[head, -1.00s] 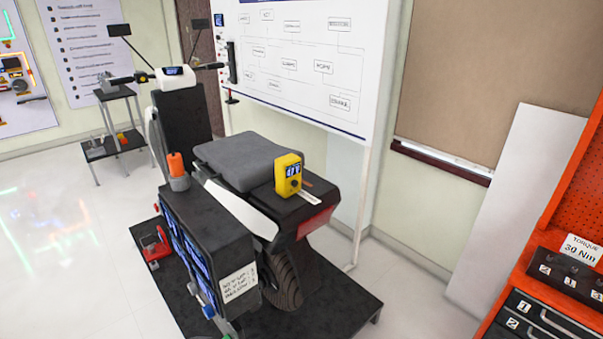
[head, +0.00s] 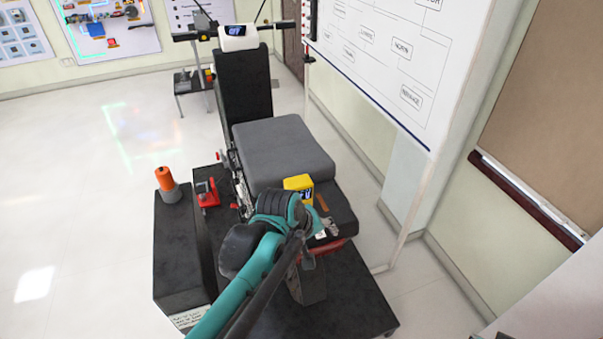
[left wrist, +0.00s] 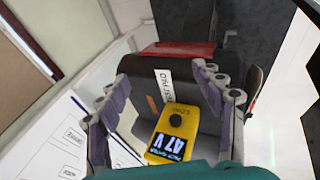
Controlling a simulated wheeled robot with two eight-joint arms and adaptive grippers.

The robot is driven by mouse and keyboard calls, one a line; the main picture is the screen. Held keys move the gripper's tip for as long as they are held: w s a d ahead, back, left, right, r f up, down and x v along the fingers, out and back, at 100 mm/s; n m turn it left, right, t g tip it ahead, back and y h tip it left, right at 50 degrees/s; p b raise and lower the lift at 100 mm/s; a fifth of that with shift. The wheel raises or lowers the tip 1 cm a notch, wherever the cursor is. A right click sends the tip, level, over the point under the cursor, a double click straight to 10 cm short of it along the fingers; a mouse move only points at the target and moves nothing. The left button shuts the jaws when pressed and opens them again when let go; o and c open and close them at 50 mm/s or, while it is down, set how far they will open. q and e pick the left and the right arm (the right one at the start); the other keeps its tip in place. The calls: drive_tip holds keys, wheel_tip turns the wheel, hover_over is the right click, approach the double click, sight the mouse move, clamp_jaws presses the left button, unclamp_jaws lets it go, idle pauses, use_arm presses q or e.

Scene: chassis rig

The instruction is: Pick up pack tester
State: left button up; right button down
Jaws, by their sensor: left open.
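The pack tester, a yellow box (head: 298,182), stands on the black rear deck of the motorbike rig behind the grey seat. My left arm partly hides it in the head view. In the left wrist view the tester (left wrist: 172,133) shows its dial and a lit display reading 47 V. My left gripper (head: 325,228) is over the rear deck, close to the tester. In the left wrist view its open fingers (left wrist: 160,78) stand on either side of the tester, with nothing held between them. My right gripper is not in view.
The grey seat (head: 283,150) lies just beyond the tester. A black cabinet (head: 178,245) with an orange-topped item (head: 166,180) stands left. A red clamp-like item (head: 207,192) is on the base. A whiteboard (head: 400,60) stands to the right. Open floor lies left.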

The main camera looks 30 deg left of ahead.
sight(298, 180)
use_arm(q)
drive_tip(key=w+a+r+n+h+p, duration=0.1)
drive_tip(key=w+a+r+n+p, duration=0.1)
drive_tip(key=w+a+n+p, duration=0.1)
drive_tip(key=w+a+r+n+h+p, duration=0.1)
drive_tip(key=w+a+r+n+p, duration=0.2)
drive_tip(key=a+n+p, duration=0.2)
drive_tip(key=w+a+r+n+h+p, duration=0.1)
drive_tip(key=w+a+r+n+p, duration=0.2)
drive_tip(key=n, duration=0.4)
drive_tip(key=shift+w+a+r+n+g+p, duration=0.2)
drive_tip(key=shift+w+a+n+g+p, duration=0.2)
drive_tip(key=shift+p, duration=0.8)
drive_tip(key=shift+a+n+p, duration=0.3)
drive_tip(key=shift+a+n, duration=0.1)
drive_tip(key=shift+n, duration=0.1)
drive_tip(key=shift+w+a+f+n, duration=0.15)
drive_tip(key=shift+a+f+n, duration=0.05)
drive_tip(key=shift+n, duration=0.1)
drive_tip(key=shift+w+f, duration=0.15)
drive_tip(key=shift+f, duration=0.15)
drive_tip(key=x, duration=0.7)
drive_tip(key=shift+d+f, duration=0.2)
drive_tip(key=shift+r, duration=0.1)
drive_tip(key=shift+c, duration=1)
clamp_jaws()
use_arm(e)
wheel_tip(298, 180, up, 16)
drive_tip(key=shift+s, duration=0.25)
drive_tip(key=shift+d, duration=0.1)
